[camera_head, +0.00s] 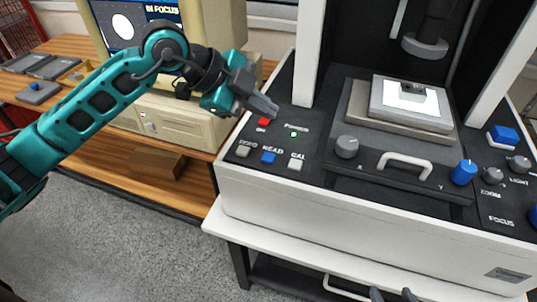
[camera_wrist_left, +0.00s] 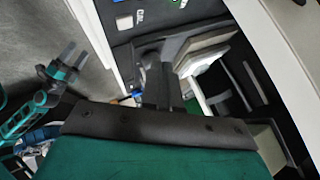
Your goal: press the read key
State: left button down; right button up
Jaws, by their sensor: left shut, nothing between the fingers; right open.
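The blue READ key (camera_head: 268,158) is on the machine's dark front panel, between the grey ZERO key (camera_head: 243,150) and the pale CAL key (camera_head: 295,164). My left gripper (camera_head: 270,108) is shut and empty, above the panel's left part near the red ON button (camera_head: 264,121), up and apart from the READ key. In the left wrist view its shut fingers (camera_wrist_left: 157,75) point toward the machine. A blue patch at that view's top edge may be the READ key. My right gripper (camera_head: 392,295) shows only its open fingertips at the bottom edge; it also appears in the left wrist view (camera_wrist_left: 66,62).
The stage (camera_head: 405,105) carries a pale plate, with the probe column above. A beige computer (camera_head: 180,115) stands on the wooden bench at left. A pale handle (camera_head: 404,163) stands out in front.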

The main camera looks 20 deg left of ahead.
pick_arm(q)
jog(key=b, duration=0.5)
send_over(264, 158)
notch_tip(264, 158, down, 8)
jog(key=shift+r, duration=0.25)
jog(key=shift+f+b, duration=0.3)
jog(key=shift+f, duration=0.3)
jog(key=shift+f, duration=0.15)
dwell(1.2)
jog(key=shift+f, duration=0.3)
